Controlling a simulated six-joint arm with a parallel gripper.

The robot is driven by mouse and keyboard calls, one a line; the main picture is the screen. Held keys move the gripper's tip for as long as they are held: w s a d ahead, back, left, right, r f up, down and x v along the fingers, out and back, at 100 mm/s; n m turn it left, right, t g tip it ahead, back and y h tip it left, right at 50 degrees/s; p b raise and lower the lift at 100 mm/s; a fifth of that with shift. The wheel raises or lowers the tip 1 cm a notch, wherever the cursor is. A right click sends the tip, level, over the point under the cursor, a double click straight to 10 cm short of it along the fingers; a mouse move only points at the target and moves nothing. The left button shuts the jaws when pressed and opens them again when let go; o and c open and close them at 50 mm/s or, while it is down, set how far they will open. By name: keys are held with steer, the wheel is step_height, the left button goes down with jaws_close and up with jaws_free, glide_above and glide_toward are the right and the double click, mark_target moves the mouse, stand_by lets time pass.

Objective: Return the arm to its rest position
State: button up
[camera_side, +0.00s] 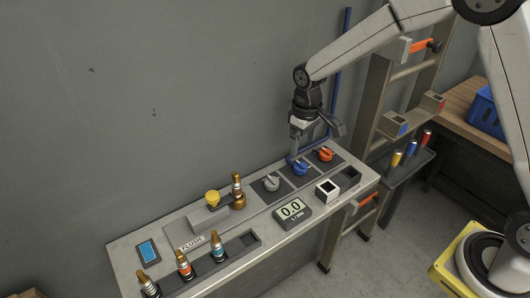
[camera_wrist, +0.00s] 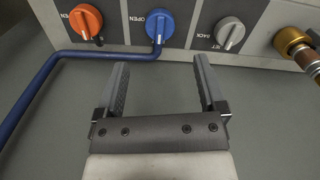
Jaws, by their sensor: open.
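My gripper (camera_side: 296,152) hangs from my arm above the back edge of the bench, close to the blue knob. In the wrist view my gripper (camera_wrist: 162,85) is open, its two fingers apart with nothing between them. The blue knob (camera_side: 300,167) also shows in the wrist view (camera_wrist: 159,25), beyond the fingertips and apart from them. The orange knob (camera_side: 326,154) and grey knob (camera_side: 271,183) sit on either side of it. In the wrist view these are the orange knob (camera_wrist: 86,21) at left and the grey knob (camera_wrist: 230,34) at right.
A blue pipe (camera_side: 342,70) rises behind the bench (camera_side: 130,258) near my arm. A flow display (camera_side: 291,209), a yellow knob (camera_side: 212,197) and several hose nozzles (camera_side: 184,264) stand on the bench. A ladder-like rack (camera_side: 375,92) stands at right. Free air lies above the bench's left part.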

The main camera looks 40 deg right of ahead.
stand_by(0.3)
steer(key=shift+s+d+r, duration=0.15)
steer(key=shift+s, duration=0.35)
steer(key=s+d+r+m+t, duration=0.1)
steer(key=s+d+m+t, duration=0.1)
steer(key=s, duration=1.4)
steer(key=shift+s+d+t, duration=0.3)
steer(key=shift+s+d, duration=0.1)
steer(key=shift+d, duration=0.45)
